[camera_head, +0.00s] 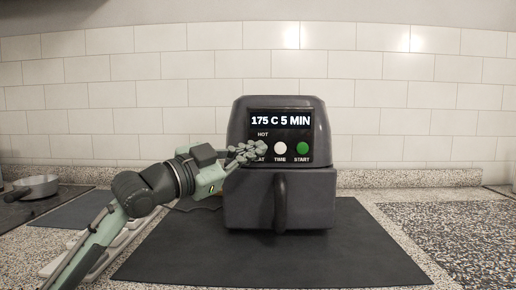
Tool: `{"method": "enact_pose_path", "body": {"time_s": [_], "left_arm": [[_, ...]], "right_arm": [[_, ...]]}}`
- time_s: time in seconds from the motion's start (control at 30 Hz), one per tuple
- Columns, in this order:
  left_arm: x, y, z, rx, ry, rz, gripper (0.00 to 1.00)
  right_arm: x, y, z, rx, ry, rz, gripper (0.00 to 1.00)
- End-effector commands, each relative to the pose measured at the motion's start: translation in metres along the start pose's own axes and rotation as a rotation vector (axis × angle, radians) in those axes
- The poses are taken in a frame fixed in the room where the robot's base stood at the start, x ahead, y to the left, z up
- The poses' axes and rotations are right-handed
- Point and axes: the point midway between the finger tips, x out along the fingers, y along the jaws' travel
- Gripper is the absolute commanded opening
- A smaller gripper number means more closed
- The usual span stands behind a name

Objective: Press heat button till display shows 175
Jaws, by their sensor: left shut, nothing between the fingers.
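A dark grey air fryer (310,180) stands upright on a dark mat, with its drawer handle facing me. Its display (281,120) reads "175 C 5 MIN", and a small "HOT" label shows below it. A white button (280,148) sits above the word TIME and a green button (302,147) above START. My left gripper (262,147) is shut and empty, with its fingertips at the front panel over the heat button's place. The heat button is hidden behind the fingers, and only "AT" of its label shows. I cannot tell whether the fingertips touch it. My right gripper is not in view.
The dark mat (180,255) lies on a speckled counter and has free room in front of the fryer. A pan (36,187) is at the far left. A tiled wall (400,95) stands behind. The counter at right is clear.

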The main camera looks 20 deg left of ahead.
Motion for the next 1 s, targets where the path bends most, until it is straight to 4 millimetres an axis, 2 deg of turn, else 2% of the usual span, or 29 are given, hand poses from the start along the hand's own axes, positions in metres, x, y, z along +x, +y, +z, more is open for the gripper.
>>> {"method": "enact_pose_path", "body": {"time_s": [1.0], "left_arm": [[-0.016,0.012,-0.010,0.001,-0.002,0.001,0.00]], "right_arm": [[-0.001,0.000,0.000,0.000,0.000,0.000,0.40]]}}
